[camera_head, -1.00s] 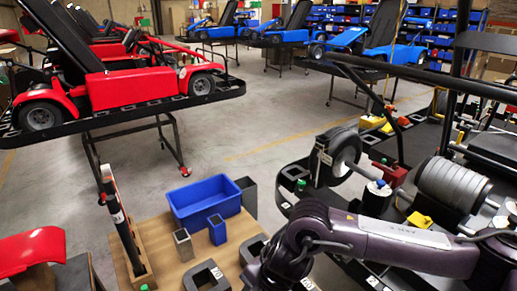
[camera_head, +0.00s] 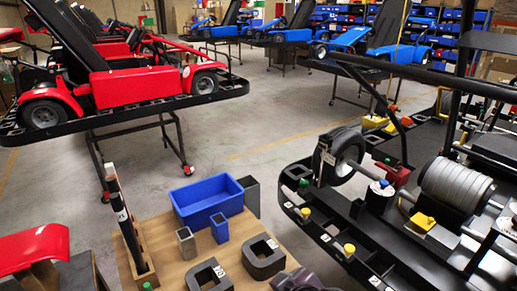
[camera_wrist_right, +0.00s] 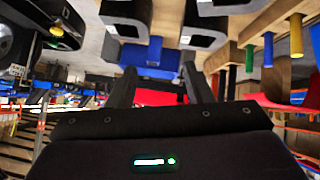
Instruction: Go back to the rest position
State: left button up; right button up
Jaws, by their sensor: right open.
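My right gripper (camera_wrist_right: 160,84) shows in the right wrist view with its two dark fingers apart and nothing between them. Behind the fingers in that view are a blue bin (camera_wrist_right: 150,58) and something red. In the head view only a small piece of my purple-grey right arm shows at the bottom edge, right of centre. The right gripper itself is outside the head view. My left arm and left gripper are in no view.
A wooden table (camera_head: 172,245) holds a blue bin (camera_head: 207,200), small containers and dark U-shaped blocks (camera_head: 264,257). A black kart frame (camera_head: 335,240) with a wheel (camera_head: 340,155) stands at right. A red kart (camera_head: 125,87) sits on a stand at left. Open floor lies between.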

jog(key=s+d+f+m+g+h, duration=0.2)
jog(key=s+d+f+m+g, duration=0.15)
jog(key=s+d, duration=0.35)
jog(key=s+d+f+m+g+h, duration=0.25)
jog(key=s+d+f, duration=0.25)
jog(key=d, duration=0.4)
notch_tip(320, 180, down, 32)
jog(key=s, duration=0.2)
jog(key=s+d+f, duration=0.2)
jog(key=s+f, duration=0.7)
jog(key=s+d+f+g+b, duration=0.1)
jog(key=s+f, duration=0.7)
jog(key=s, duration=0.2)
jog(key=shift+d+f+g, duration=0.3)
jog(key=shift+d+f, duration=0.05)
